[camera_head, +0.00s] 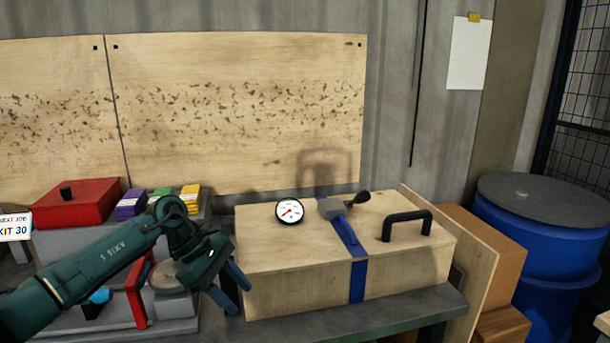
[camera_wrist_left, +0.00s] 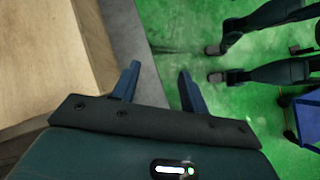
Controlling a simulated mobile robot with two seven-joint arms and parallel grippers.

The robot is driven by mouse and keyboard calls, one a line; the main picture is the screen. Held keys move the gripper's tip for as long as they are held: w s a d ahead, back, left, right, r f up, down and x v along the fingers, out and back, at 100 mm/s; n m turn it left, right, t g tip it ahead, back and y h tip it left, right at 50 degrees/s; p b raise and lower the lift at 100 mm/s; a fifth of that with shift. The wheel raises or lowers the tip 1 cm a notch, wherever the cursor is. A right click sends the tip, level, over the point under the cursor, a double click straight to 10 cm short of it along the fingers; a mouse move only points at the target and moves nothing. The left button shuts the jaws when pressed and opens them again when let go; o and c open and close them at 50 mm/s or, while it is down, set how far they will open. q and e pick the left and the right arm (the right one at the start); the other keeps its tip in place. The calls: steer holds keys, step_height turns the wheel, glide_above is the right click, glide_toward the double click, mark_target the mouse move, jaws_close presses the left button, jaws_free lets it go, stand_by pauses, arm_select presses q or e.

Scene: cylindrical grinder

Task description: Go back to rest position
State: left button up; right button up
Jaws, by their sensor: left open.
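My left arm comes in from the left in the head view. My left gripper (camera_head: 230,290) is open and empty, in front of the left end of a wooden box (camera_head: 300,288). In the left wrist view the two blue fingers of the left gripper (camera_wrist_left: 157,85) stand apart with nothing between them. Beyond them are the bench edge and a green floor (camera_wrist_left: 180,30). My right gripper does not show in the head view.
The box carries a dial gauge (camera_head: 289,211), a blue strap (camera_head: 357,280) and a black handle (camera_head: 407,225). A red box (camera_head: 77,203) and a red-handled device (camera_head: 137,290) lie near my left arm. Blue drums (camera_head: 545,240) stand at right.

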arm_select(q)
steer(key=s+d+f+n+t+h+p, duration=0.1)
steer(key=s+d+n+t+h, duration=0.4)
steer(key=d+n, duration=0.4)
steer(key=s+d+n+t+h, duration=0.3)
steer(key=s+d+n+h, duration=0.3)
steer(key=n, duration=0.6)
steer(key=s+a+f+n+t+y, duration=0.3)
steer(key=a+f+n+y, duration=0.3)
steer(key=n, duration=0.8)
steer(key=s+a+f+n+t+y+p, duration=0.1)
steer(key=s+a+f+n+t+y, duration=0.2)
steer(key=n, duration=1.2)
steer(key=s+a+f+y, duration=0.3)
steer(key=a+f+y, duration=0.1)
steer(key=f, duration=0.2)
steer(key=shift+s+a+f, duration=0.15)
steer(key=shift+s, duration=0.05)
steer(key=s+f+n+g, duration=0.1)
steer(key=s, duration=0.1)
steer(key=s+a+f+n+y, duration=0.1)
steer(key=s+n, duration=0.1)
steer(key=s+a+f+n+g, duration=0.1)
steer(key=s+f, duration=0.1)
steer(key=shift+s+a+g+y+p, duration=0.2)
steer(key=shift+a+g+y+p, duration=0.05)
steer(key=shift+g+y+p, duration=0.05)
steer(key=shift+c, duration=0.2)
